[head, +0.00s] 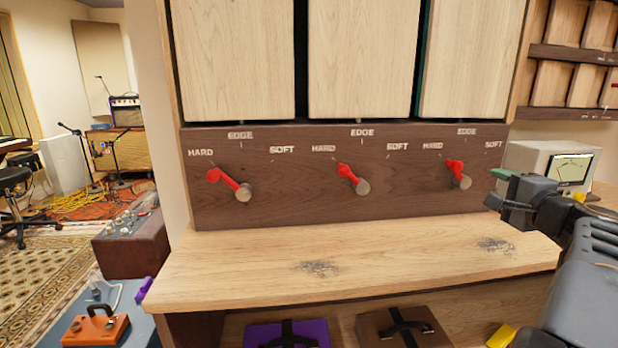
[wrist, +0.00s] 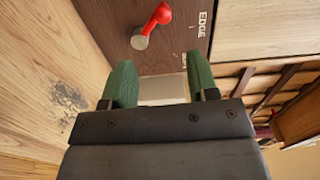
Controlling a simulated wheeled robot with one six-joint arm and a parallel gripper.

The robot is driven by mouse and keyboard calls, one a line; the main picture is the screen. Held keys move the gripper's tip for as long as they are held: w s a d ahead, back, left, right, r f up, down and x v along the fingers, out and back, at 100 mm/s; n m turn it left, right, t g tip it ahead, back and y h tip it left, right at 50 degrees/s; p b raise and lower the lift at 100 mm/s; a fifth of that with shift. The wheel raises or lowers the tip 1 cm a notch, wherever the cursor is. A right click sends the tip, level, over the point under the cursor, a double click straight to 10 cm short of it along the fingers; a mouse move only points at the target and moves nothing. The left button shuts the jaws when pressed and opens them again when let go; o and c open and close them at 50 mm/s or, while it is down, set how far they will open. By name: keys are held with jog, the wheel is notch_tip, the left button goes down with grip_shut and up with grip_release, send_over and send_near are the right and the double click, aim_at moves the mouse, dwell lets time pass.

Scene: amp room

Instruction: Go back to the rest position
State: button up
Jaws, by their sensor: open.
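My gripper (head: 499,191) is at the right of the head view, in front of the dark panel's right end. In the wrist view its two green fingers stand apart with nothing between them (wrist: 160,82). The panel (head: 300,205) carries three red levers. The left lever (head: 228,183) tilts up-left toward HARD. The middle lever (head: 350,176) tilts up-left. The right lever (head: 456,172) leans slightly up-left, and a red lever (wrist: 158,18) also shows ahead of the fingers in the wrist view. My gripper is apart from the levers.
A wooden shelf (head: 330,265) with two dark scuffs juts out below the panel. A monitor (head: 555,170) stands behind my gripper at the right. Purple and brown cases (head: 405,328) sit under the shelf. At the left, a blue box (head: 140,325) holds an orange pedal (head: 95,330).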

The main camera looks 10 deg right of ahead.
jog(key=a+r+n+g+y+p, duration=0.2)
jog(key=a+n+g+y+p, duration=0.15)
jog(key=a+p, duration=0.7)
jog(key=a+r+n+g+y+p, duration=0.15)
jog(key=a+n+g+p, duration=0.5)
jog(key=a, duration=0.65)
jog(key=s+a+r+n+g+h+p, duration=0.3)
jog(key=s+a+n+p, duration=0.5)
jog(key=p, duration=0.9)
jog(key=s+g+h, duration=0.1)
jog(key=s, duration=0.2)
jog(key=shift+s+a, duration=0.25)
jog(key=shift+a, duration=0.05)
jog(key=shift+r, duration=0.1)
